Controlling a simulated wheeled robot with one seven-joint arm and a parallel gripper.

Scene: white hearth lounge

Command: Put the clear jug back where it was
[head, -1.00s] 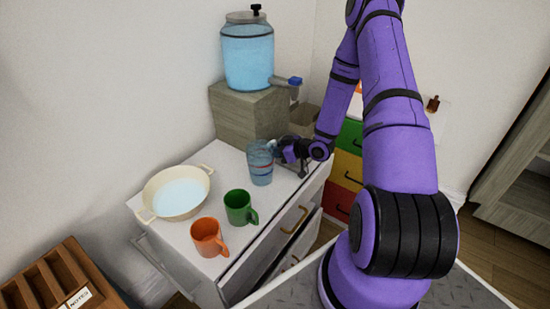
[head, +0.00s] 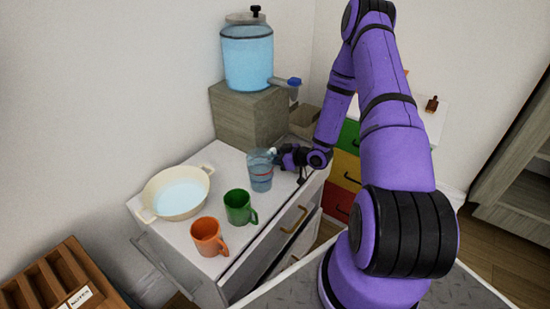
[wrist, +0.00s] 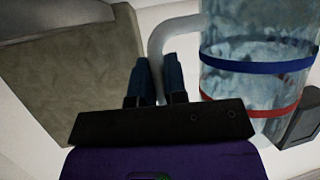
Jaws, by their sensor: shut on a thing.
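The clear jug (head: 261,178) stands at the right of the white cabinet top in the head view, below the water dispenser's tap. In the wrist view the jug (wrist: 255,85) has a blue band, a red band and a pale handle (wrist: 157,50). My gripper (wrist: 159,78) is shut on the handle, with dark blue fingers on either side of it. In the head view my gripper (head: 277,157) reaches the jug from the right. The jug looks upright and holds bluish water. I cannot tell whether its base touches the cabinet top.
A water dispenser (head: 248,57) stands on a wooden block (head: 243,115) behind the jug. A green mug (head: 238,207), an orange mug (head: 207,237) and a cream pan (head: 168,206) with water stand to the left and front. A partly open drawer (head: 290,235) is at the cabinet front.

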